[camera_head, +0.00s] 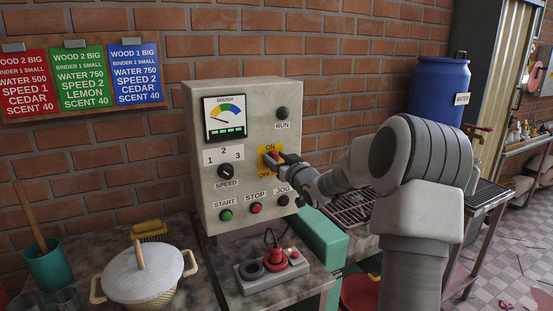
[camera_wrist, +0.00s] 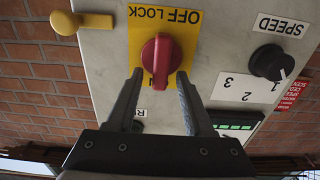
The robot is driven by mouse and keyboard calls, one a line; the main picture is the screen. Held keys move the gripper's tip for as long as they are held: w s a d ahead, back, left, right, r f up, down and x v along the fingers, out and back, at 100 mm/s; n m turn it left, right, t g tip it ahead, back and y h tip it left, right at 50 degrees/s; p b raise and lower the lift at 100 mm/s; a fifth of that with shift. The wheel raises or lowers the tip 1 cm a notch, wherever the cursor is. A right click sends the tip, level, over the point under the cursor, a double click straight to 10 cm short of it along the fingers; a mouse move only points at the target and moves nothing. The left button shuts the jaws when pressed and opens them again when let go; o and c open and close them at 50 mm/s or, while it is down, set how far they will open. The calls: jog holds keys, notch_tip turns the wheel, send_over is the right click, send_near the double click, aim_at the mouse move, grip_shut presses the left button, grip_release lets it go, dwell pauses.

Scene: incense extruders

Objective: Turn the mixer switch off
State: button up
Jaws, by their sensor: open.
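The mixer switch is a red rotary knob (camera_head: 271,157) on a yellow plate marked ON at the top and OFF LOCK below. It sits on the front of a pale control box (camera_head: 205,107). The wrist view shows the panel upside down, with the red knob (camera_wrist: 161,56) just ahead of my gripper. My gripper (camera_wrist: 159,75) is open, one fingertip on each side of the knob's near part. I cannot tell whether they touch it. My gripper (camera_head: 279,161) partly covers the switch in the head view.
The speed dial (camera_head: 225,171) is left of the switch. A green start button (camera_head: 226,215), red stop button (camera_head: 256,208) and dark jog button (camera_head: 283,200) sit below. The run button (camera_head: 282,113) is above. A lidded pot (camera_head: 142,277) stands on the bench.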

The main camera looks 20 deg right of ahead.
grip_shut()
jog(key=shift+f+b, duration=0.1)
jog(key=shift+b, duration=0.3)
jog(key=shift+a+f+n+b, duration=0.3)
jog(key=shift+n+b, duration=2.65)
jog(key=shift+n, duration=0.05)
jog(key=shift+a+f+n+b, duration=0.3)
jog(key=shift+a+n+b, duration=0.05)
jog(key=shift+n+b, duration=2.65)
jog(key=shift+a+f+n+b, duration=0.3)
jog(key=shift+n+b, duration=2.65)
jog(key=shift+n, duration=0.05)
grip_release()
